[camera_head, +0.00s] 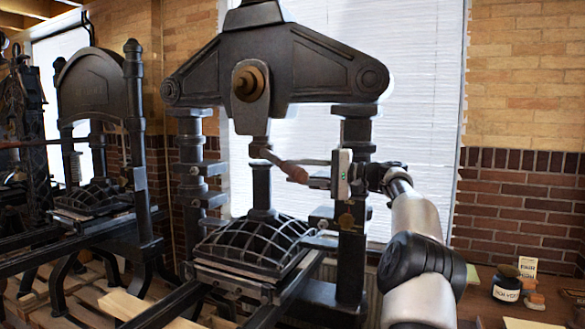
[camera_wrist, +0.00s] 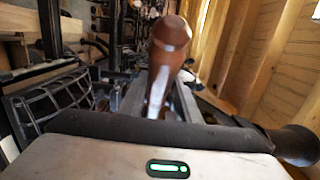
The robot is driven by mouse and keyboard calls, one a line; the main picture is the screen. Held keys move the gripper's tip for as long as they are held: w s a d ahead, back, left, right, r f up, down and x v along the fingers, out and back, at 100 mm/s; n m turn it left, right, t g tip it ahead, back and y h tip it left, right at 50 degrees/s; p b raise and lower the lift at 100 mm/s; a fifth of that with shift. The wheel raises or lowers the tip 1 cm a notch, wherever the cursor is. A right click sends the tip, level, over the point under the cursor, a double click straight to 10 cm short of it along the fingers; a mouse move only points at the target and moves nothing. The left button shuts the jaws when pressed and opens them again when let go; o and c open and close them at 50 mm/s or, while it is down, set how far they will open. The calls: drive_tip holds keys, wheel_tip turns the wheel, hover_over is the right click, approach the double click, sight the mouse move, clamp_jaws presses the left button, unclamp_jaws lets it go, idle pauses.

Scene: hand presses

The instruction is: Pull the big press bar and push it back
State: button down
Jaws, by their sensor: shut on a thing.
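The big press (camera_head: 262,55) is black metal and fills the middle of the head view. Its bar (camera_head: 291,170) has a brown wooden handle and sticks out to the right and toward me from the central column under the top beam. My gripper (camera_head: 308,174) reaches in from the right and is shut on the bar at its handle end. In the wrist view the rounded wooden handle (camera_wrist: 170,38) stands up at the centre, with the fingers (camera_wrist: 158,98) around its lower part. The exact contact is partly hidden.
A right pillar (camera_head: 352,265) of the press stands close to my wrist. A ribbed black platen (camera_head: 258,245) lies below the bar. A second press (camera_head: 95,90) stands at the left. An ink jar (camera_head: 507,284) sits on the table at right.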

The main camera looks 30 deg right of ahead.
drive_tip(key=shift+s+d, duration=0.2)
drive_tip(key=shift+d, duration=0.45)
drive_tip(key=c, duration=1.5)
unclamp_jaws()
drive_tip(key=shift+s+d, duration=0.1)
drive_tip(key=shift+d, duration=0.15)
drive_tip(key=shift+o, duration=0.8)
drive_tip(key=shift+s+d, duration=0.2)
drive_tip(key=shift+d, duration=0.05)
drive_tip(key=p+v, duration=0.1)
drive_tip(key=v, duration=1.5)
drive_tip(key=shift+s+p, duration=0.3)
drive_tip(key=shift+s, duration=0.15)
drive_tip(key=shift+w+a, duration=0.1)
